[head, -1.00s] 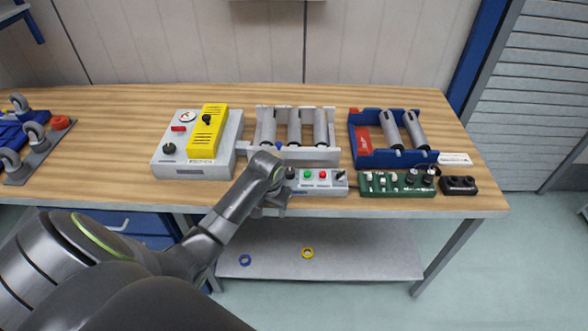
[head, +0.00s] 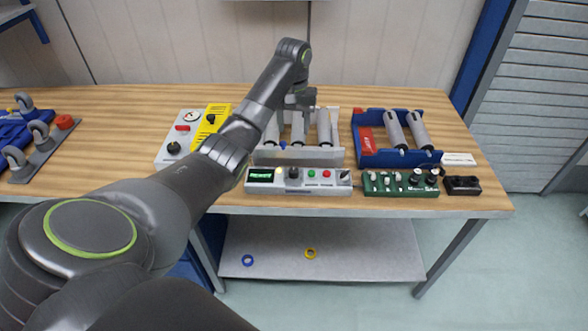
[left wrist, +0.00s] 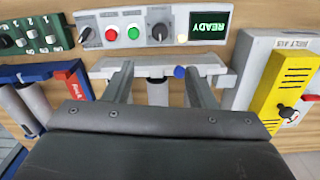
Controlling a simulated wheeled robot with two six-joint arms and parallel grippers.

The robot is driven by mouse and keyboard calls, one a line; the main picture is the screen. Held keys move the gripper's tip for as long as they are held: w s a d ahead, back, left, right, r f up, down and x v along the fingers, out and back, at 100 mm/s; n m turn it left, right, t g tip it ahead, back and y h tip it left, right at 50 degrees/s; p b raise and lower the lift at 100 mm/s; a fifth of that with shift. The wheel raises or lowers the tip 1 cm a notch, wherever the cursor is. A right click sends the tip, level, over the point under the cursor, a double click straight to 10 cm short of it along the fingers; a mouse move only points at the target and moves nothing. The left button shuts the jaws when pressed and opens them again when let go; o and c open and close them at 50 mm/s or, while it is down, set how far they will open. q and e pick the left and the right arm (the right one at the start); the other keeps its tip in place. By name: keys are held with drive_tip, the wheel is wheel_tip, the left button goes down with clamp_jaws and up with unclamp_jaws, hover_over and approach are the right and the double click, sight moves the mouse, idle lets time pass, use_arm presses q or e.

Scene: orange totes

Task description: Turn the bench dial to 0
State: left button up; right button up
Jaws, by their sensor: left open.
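A grey control box (head: 325,187) stands near the bench's front edge. It has a lit display (head: 266,175) reading READY, a black dial (head: 293,173), green and red buttons and a small switch at its right end. The dial (left wrist: 159,32) also shows in the left wrist view, upside down, beside the display; its setting is too small to read. My left gripper (head: 298,100) is raised above the roller rack behind the box. In the left wrist view my left gripper (left wrist: 159,72) has its two fingers apart, with nothing between them, clear of the dial. My right gripper is not in view.
A grey roller rack (head: 270,157) stands directly behind the control box. A blue tray with rollers (head: 365,157) and a green switch box (head: 400,188) are at right. A grey box with a gauge (head: 170,150) and a yellow unit (left wrist: 290,90) are at left, partly behind my arm.

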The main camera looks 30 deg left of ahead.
use_arm(q)
drive_tip(key=b, duration=0.7)
hover_over(294, 170)
wheel_tip(294, 170, down, 8)
drive_tip(key=shift+f, duration=0.25)
wheel_tip(294, 170, down, 7)
drive_tip(key=shift+r+p, duration=0.15)
drive_tip(key=shift+p, duration=0.95)
drive_tip(key=shift+f, duration=0.55)
